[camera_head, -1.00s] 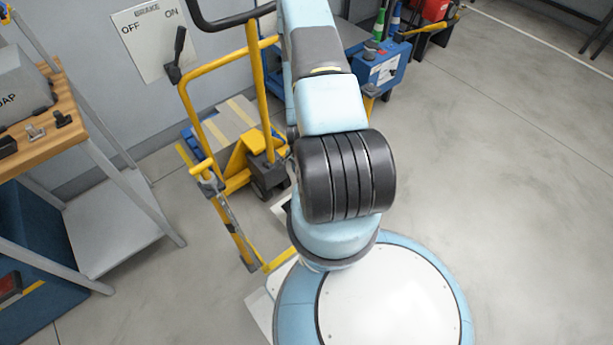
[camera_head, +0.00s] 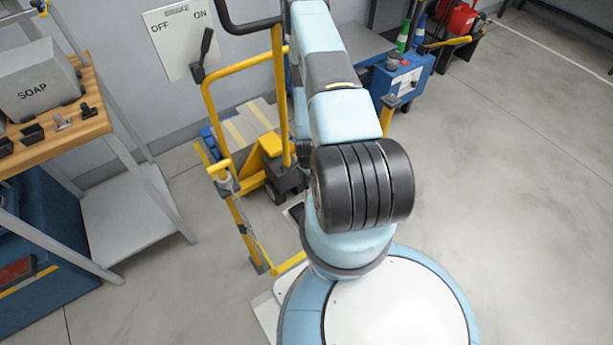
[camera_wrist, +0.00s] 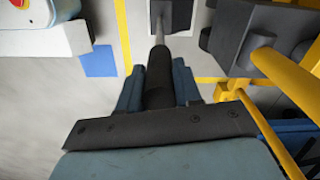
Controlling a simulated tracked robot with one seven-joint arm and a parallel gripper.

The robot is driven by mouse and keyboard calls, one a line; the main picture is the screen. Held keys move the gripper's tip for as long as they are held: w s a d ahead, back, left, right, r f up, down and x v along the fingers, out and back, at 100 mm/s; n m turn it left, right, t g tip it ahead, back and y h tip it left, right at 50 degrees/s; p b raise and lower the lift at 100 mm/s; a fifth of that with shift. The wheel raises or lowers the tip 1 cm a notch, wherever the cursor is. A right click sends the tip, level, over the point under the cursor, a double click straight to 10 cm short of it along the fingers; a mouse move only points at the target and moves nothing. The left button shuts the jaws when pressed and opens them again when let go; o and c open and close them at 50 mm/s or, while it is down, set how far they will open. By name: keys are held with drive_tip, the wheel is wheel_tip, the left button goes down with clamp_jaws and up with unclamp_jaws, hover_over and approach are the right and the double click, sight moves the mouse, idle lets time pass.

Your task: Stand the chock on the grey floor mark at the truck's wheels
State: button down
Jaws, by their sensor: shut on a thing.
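In the wrist view my gripper (camera_wrist: 158,78) is shut on a black rounded handle (camera_wrist: 159,88), with a pale blue finger on each side. The yellow truck (camera_head: 243,165) stands left of my arm in the head view. A dark wheel (camera_head: 277,192) shows low on it. My arm hides the gripper in the head view.
A wooden-topped bench (camera_head: 62,135) with a grey SOAP box (camera_head: 38,80) stands at left. An OFF/ON brake panel (camera_head: 178,45) with a lever is on the wall. A blue cart (camera_head: 405,82) stands behind. A blue patch (camera_wrist: 98,62) marks the floor. Open floor lies right.

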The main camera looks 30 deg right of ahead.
drive_tip(key=shift+f, duration=0.4)
drive_tip(key=c, duration=0.8)
unclamp_jaws()
drive_tip(key=shift+f, duration=0.1)
